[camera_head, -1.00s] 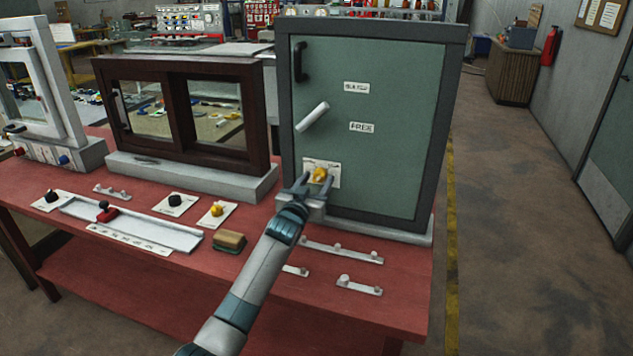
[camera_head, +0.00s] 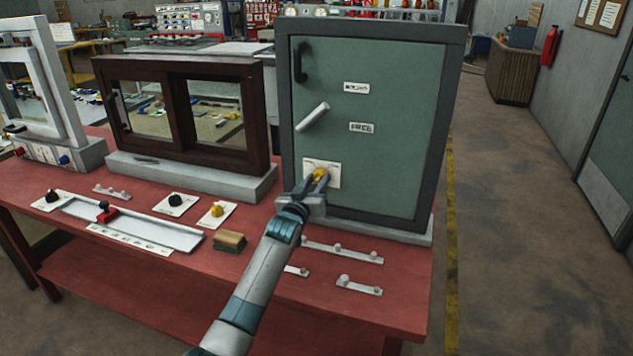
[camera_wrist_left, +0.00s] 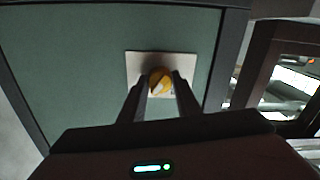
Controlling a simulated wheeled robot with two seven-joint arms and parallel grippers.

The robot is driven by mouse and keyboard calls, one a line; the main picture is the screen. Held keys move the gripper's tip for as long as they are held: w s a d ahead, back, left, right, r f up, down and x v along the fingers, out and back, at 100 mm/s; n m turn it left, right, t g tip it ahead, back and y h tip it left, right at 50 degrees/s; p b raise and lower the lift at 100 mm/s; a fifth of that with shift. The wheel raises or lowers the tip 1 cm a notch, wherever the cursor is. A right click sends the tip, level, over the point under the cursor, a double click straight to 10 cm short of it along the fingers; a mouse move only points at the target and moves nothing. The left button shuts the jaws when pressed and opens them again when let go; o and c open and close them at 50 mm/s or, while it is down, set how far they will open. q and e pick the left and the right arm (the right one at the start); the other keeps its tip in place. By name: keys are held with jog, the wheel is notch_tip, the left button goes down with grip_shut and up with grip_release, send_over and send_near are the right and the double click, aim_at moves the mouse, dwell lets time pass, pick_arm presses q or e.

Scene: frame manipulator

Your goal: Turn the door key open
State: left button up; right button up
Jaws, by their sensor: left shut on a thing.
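The yellow door key (camera_head: 319,173) sits on a pale plate (camera_head: 310,178) low on the green door (camera_head: 385,110) of a grey cabinet. My left gripper (camera_head: 314,180) is shut on the key, its two fingers on either side of it. In the left wrist view the key (camera_wrist_left: 160,80) shows between the fingertips, in front of the plate (camera_wrist_left: 137,62). The fingers hide part of the key. The door looks closed, with a silver lever (camera_head: 312,117) and a dark handle (camera_head: 300,62). My right gripper is not in view.
The cabinet stands on a red table (camera_head: 330,300). A brown-framed window unit (camera_head: 182,120) stands to its left. Another yellow knob (camera_head: 217,210), a black knob (camera_head: 175,200), a brown block (camera_head: 229,242) and a slider track (camera_head: 150,228) lie in front.

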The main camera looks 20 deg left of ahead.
pick_arm(q)
jog(key=n+p, duration=0.1)
jog(key=n, duration=0.7)
jog(key=shift+r+p, duration=0.1)
jog(key=shift+p, duration=0.3)
jog(key=n+p, duration=0.1)
jog(key=n, duration=0.3)
jog(key=shift+n, duration=0.3)
jog(key=shift+n+p, duration=0.45)
jog(key=shift+n, duration=1.15)
jog(key=o, duration=1.1)
jog(key=shift+s, duration=0.15)
